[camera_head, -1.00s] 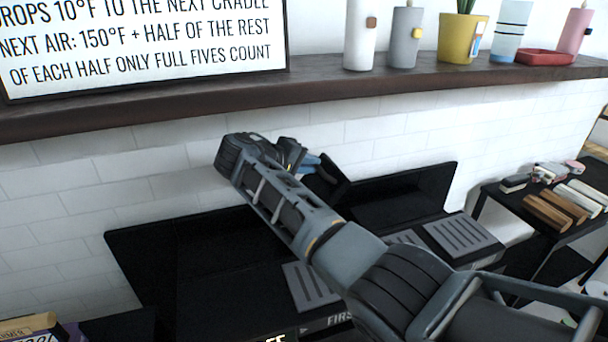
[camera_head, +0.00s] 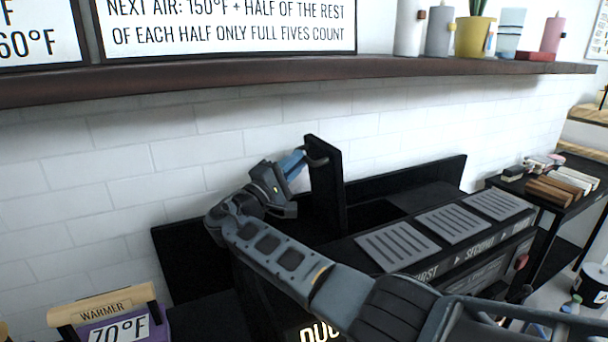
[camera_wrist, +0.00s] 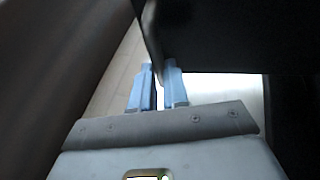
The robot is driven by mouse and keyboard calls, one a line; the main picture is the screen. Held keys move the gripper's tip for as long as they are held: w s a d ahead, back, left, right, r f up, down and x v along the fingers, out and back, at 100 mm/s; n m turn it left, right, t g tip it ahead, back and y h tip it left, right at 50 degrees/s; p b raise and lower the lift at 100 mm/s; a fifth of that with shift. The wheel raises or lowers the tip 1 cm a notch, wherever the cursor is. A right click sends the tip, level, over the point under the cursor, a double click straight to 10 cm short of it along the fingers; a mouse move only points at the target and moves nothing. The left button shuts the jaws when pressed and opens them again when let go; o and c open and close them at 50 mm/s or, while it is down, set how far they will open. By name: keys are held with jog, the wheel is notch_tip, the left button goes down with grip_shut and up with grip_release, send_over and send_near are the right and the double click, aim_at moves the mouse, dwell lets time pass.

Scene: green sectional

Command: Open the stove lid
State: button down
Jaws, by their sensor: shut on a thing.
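The stove (camera_head: 270,310) is a black unit against the white tiled wall. Its black lid (camera_head: 326,195) stands about upright, edge-on to the head camera. My arm hides part of the stove's front.
Grey slotted plates (camera_head: 398,246) line the stove's right top. A brown shelf (camera_head: 200,84) with candles and a yellow pot (camera_head: 473,36) runs above. A side table (camera_head: 545,205) with several blocks stands right.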

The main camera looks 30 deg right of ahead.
jog(key=a+f+b, duration=0.4)
jog(key=shift+a+b, duration=0.3)
jog(key=shift+a, duration=0.1)
jog(key=shift+s+d+f, duration=0.1)
jog(key=shift+d+f, duration=0.05)
jog(key=shift+f, duration=0.1)
jog(key=c, duration=1.1)
grip_release()
jog(key=shift+r, duration=0.2)
jog(key=shift+r, duration=0.1)
jog(key=v, duration=0.8)
